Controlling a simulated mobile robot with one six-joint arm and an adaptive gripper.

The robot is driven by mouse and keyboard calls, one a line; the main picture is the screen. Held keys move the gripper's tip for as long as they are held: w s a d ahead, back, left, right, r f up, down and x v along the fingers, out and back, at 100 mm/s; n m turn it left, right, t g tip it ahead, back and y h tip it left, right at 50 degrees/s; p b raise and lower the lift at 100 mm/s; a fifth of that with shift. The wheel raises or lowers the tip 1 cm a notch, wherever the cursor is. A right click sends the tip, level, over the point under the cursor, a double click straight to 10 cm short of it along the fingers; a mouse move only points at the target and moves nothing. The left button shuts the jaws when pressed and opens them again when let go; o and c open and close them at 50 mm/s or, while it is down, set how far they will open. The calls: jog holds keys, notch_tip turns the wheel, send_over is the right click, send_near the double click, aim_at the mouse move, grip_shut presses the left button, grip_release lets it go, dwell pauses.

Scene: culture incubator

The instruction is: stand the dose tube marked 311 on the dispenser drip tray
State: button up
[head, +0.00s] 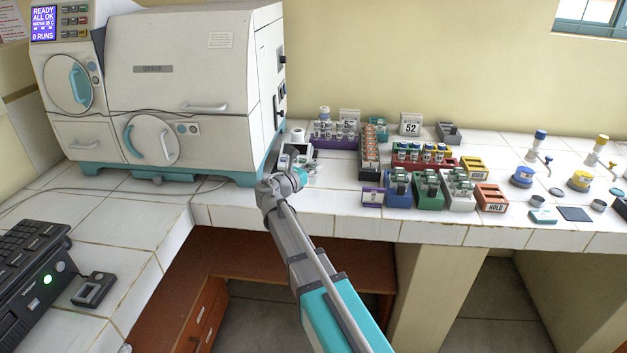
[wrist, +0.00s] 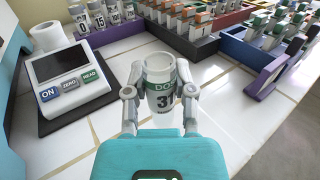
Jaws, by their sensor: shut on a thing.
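In the wrist view my gripper (wrist: 160,97) is shut on a white dose tube (wrist: 160,78) with a green band. The tube is upright between the two fingers. Its dark number begins with 31; the last digit is cut off by the curve. In the head view my gripper (head: 288,178) is at the counter beside the incubator, and the tube cannot be made out there. Blue-topped (head: 538,140) and yellow-topped (head: 600,148) dispenser taps stand at the right, far from my gripper. I cannot tell which piece near them is the drip tray.
A scale (wrist: 68,80) with ON, ZERO and READ buttons is left of the tube. A purple rack (wrist: 100,40) of numbered tubes is behind it. Coloured racks (head: 430,153) and an orange HOLD box (head: 491,198) stand between my gripper and the taps. The incubator (head: 180,80) is at the left.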

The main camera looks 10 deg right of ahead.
aim_at(312, 176)
jog(key=shift+f, duration=0.1)
jog(key=shift+w+f+b, duration=0.4)
jog(key=shift+f+b, duration=0.1)
jog(key=shift+b, duration=0.1)
notch_tip(312, 176, down, 3)
jog(key=b, duration=0.3)
jog(key=o, duration=0.9)
jog(key=shift+r, duration=0.1)
jog(key=shift+s+a, duration=0.15)
jog(key=v, duration=1.1)
jog(key=shift+s+a, duration=0.2)
jog(key=shift+s, duration=0.05)
